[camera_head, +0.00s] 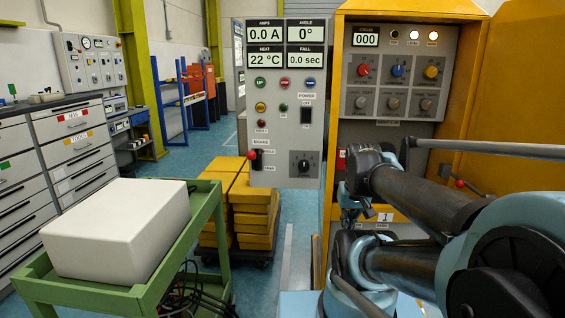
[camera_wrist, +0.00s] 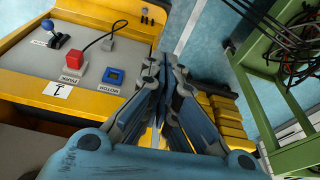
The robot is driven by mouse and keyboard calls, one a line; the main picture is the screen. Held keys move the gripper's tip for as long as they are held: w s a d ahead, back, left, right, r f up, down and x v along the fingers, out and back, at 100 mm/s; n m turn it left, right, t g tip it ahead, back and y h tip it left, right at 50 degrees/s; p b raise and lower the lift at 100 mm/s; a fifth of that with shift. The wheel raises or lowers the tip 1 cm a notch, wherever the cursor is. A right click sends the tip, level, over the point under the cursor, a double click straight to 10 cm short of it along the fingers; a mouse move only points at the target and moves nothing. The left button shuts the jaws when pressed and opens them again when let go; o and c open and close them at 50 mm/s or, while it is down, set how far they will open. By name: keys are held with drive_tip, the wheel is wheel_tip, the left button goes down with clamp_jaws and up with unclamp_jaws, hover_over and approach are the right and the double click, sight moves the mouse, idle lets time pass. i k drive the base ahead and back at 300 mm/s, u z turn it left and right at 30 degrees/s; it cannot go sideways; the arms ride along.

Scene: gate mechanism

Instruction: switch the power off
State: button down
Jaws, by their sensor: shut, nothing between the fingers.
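The grey control panel (camera_head: 262,150) stands in the middle of the head view. Its power switch (camera_head: 306,116) is a black rocker under the POWER label; which way it is tipped is too small to tell. The displays above read 0.0 A, 0°, 22 °C and 0.0 sec. My gripper (camera_wrist: 163,64) is shut and empty in the wrist view, beside the yellow console's edge. In the head view my arm fills the lower right, its end right of and below the panel, apart from the switch. The wrist view does not show the switch.
Below the switch are a red-knobbed brake lever (camera_head: 252,156) and a black dial (camera_head: 304,164). The yellow console (camera_wrist: 92,95) carries a red button (camera_wrist: 75,62), blue button (camera_wrist: 113,76) and blue-knobbed lever (camera_wrist: 50,28). Yellow blocks (camera_head: 252,205) and a green cart (camera_head: 150,295) stand left.

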sight(306, 112)
drive_tip(key=z, duration=2.05)
drive_tip(key=k, duration=1.85)
drive_tip(key=u, duration=0.25)
